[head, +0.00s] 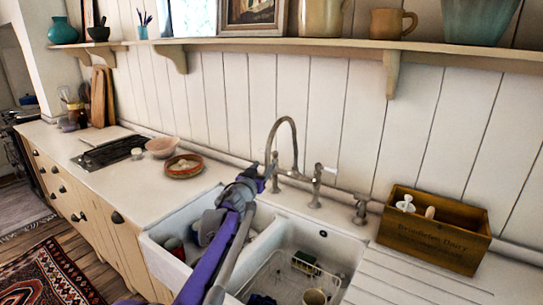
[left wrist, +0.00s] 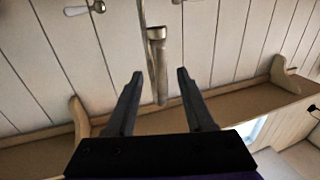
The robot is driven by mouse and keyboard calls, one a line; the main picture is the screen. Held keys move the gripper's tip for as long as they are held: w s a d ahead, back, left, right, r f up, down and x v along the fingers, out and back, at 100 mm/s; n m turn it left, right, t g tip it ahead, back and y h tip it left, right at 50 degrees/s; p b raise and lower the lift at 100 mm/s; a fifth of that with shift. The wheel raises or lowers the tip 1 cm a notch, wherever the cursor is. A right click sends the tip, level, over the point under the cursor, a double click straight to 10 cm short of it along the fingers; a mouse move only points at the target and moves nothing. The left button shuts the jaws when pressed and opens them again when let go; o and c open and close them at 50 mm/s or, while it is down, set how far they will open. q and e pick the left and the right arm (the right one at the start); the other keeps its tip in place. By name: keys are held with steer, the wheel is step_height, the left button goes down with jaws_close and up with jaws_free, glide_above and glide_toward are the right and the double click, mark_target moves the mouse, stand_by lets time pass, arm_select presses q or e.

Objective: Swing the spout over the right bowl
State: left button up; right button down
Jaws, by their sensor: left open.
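The metal spout (head: 284,120) arches up from the tap behind the double sink. Its free end hangs on the left, close to my left gripper (head: 262,174). In the left wrist view, the spout's end (left wrist: 157,50) is a metal tube seen between the two open fingers of my left gripper (left wrist: 158,75); I cannot tell whether either finger touches it. The right bowl (head: 338,245) holds a wire rack, a sponge and a cup. The left bowl (head: 160,225) is partly hidden by my arm and holds some dishes. My right gripper is not in view.
A tap lever (head: 329,170) stands right of the spout. A wooden box (head: 430,235) sits on the counter at right. A terracotta dish (head: 183,172) and a pink bowl (head: 161,147) stand at left. A shelf (head: 330,45) runs along the wall above.

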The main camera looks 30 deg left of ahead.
arm_select(q)
steer(key=w+a+p, duration=0.1)
steer(key=w+p, duration=0.1)
steer(key=w, duration=0.6)
steer(key=shift+a, duration=0.3)
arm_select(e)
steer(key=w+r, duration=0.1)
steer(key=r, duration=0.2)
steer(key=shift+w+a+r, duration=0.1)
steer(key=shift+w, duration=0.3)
arm_select(q)
jaws_close()
